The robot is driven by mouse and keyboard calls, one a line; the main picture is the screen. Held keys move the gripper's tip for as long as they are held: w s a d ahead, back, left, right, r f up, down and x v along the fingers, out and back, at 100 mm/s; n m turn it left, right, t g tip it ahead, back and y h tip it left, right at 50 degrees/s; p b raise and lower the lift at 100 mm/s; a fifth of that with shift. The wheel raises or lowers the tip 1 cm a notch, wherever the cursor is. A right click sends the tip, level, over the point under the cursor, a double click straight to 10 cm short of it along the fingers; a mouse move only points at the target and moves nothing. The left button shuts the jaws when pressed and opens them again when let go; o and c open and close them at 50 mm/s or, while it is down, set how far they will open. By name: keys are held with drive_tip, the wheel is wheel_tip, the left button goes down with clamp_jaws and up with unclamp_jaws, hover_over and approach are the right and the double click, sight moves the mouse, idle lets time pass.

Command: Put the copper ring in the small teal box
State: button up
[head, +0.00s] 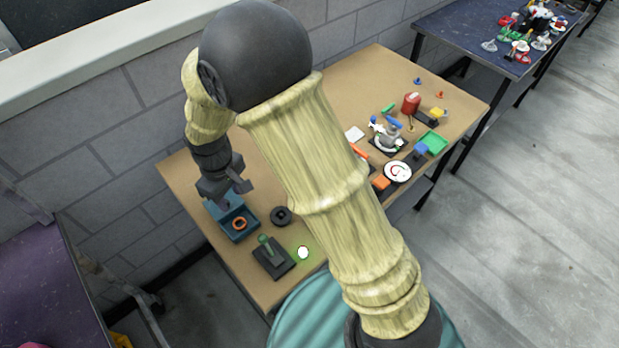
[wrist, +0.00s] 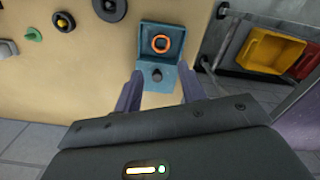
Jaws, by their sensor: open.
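The small teal box (head: 254,219) stands at the left end of the tan table, and it also shows ahead of my fingers in the wrist view (wrist: 145,34). The copper ring (head: 239,224) lies inside its open compartment, and the wrist view shows it there as an orange ring (wrist: 154,44). A teal section with a dark knob (wrist: 157,75) adjoins the compartment on my gripper's side; I cannot tell whether it is a lid. My gripper (head: 234,190) is open and empty by that section, apart from the ring. In the wrist view its fingers (wrist: 159,92) spread either side of the knob.
A dark round disc (head: 281,216) and a dark block with a green peg (head: 272,257) lie near the box. A white round thing (head: 303,252) is beside them. Several small items, including a white plate (head: 398,171), crowd the table's far right. A wall runs behind.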

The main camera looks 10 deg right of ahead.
drive_tip(key=s+d+r+m+t, duration=0.1)
drive_tip(key=s+d+r+m, duration=0.1)
drive_tip(key=d, duration=0.6)
drive_tip(key=s+d+r+m, duration=0.2)
drive_tip(key=d+r+m, duration=0.2)
drive_tip(key=d, duration=0.5)
drive_tip(key=s+d+r+m+t, duration=0.1)
drive_tip(key=s+d+r+m, duration=0.2)
drive_tip(key=d, duration=0.5)
drive_tip(key=shift+d+m+t, duration=0.25)
drive_tip(key=shift+m+t, duration=0.05)
drive_tip(key=shift+m, duration=0.5)
drive_tip(key=shift+s, duration=0.1)
